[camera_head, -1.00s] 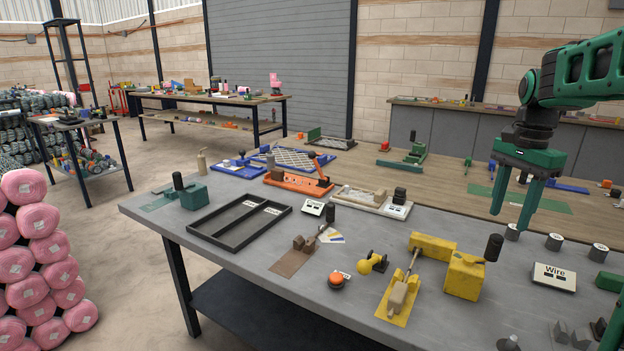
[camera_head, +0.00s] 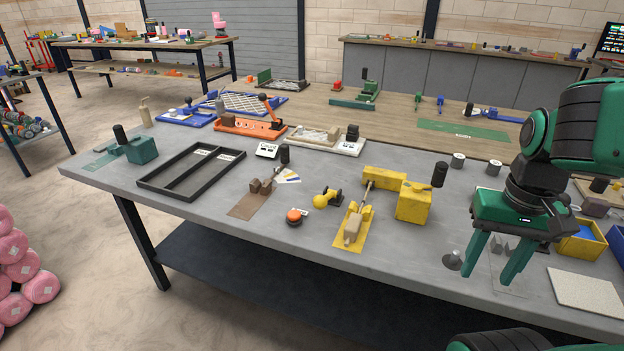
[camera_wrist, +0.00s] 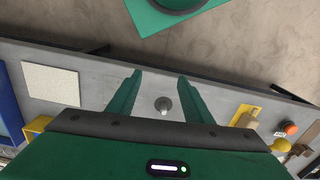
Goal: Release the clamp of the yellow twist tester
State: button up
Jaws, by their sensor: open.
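The yellow twist tester stands near the front edge of the grey table. It has a yellow box (camera_head: 412,204) with a black-knobbed crank (camera_head: 439,175), a thin rod, and a yellow plate (camera_head: 345,244) carrying a tan block (camera_head: 353,227). Which part is the clamp, and whether it is closed, I cannot tell. The tester's plate end also shows at the right of the wrist view (camera_wrist: 245,115). My gripper (camera_head: 488,277) is open and empty, to the right of the tester and apart from it. In the wrist view my gripper (camera_wrist: 159,76) has its fingers spread.
A grey cone-shaped piece (camera_head: 452,260) stands beside my gripper's left finger. An orange button (camera_head: 294,216) and a small yellow tool (camera_head: 326,199) lie left of the tester. A pale square plate (camera_head: 585,291) and a yellow bin (camera_head: 583,243) are at the right.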

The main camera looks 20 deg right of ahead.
aim_at(318, 202)
jog(key=z, duration=0.35)
jog(key=k, duration=1.4)
jog(key=u, duration=0.35)
jog(key=i, duration=1)
